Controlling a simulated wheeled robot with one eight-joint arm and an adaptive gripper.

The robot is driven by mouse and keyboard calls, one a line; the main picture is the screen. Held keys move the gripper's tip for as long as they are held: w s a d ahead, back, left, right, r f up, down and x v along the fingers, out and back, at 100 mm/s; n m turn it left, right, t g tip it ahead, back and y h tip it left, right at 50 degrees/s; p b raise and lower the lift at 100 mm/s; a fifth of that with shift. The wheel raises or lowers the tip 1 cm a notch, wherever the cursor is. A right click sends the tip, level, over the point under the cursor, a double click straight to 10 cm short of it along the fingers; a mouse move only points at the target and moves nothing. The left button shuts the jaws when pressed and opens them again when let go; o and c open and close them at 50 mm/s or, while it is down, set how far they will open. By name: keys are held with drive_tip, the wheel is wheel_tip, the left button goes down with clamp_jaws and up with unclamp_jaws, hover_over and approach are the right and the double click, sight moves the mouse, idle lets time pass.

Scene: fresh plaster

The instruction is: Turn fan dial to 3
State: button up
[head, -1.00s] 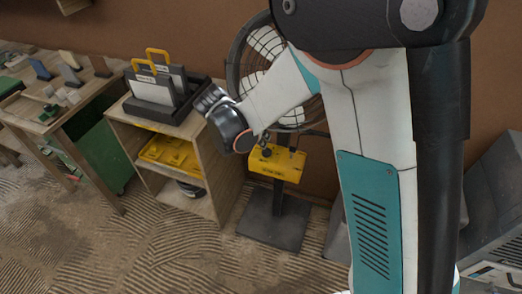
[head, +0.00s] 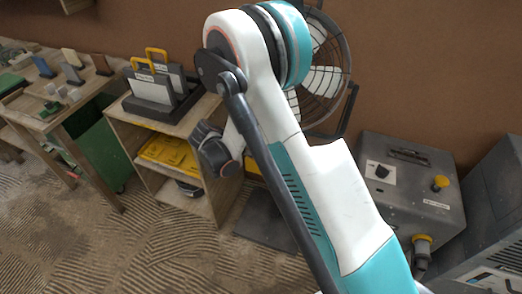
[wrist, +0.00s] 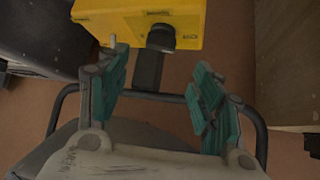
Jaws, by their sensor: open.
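The fan (head: 322,78) stands against the brown wall in the head view, partly behind my arm. Its yellow control box (head: 251,166) is almost wholly hidden by my arm there. In the wrist view the yellow box (wrist: 200,18) is at the top, with a black dial (wrist: 160,38) on its face and a small metal switch (wrist: 113,41) to the left. My gripper (wrist: 160,95) is open and empty. Its teal fingers are spread below the dial in the picture, apart from it. I cannot read the dial's setting. The gripper's fingers are hidden in the head view.
A grey box (head: 410,205) with its own black knob and yellow button stands right of the fan. A wooden shelf (head: 180,128) with a black tray and yellow case is at left. The fan's black tubular frame (wrist: 262,140) curves around the gripper in the wrist view.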

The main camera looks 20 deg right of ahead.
drive_tip(key=b+x, duration=0.2)
drive_tip(key=x, duration=0.7)
drive_tip(key=shift+b, duration=0.4)
drive_tip(key=c, duration=1.1)
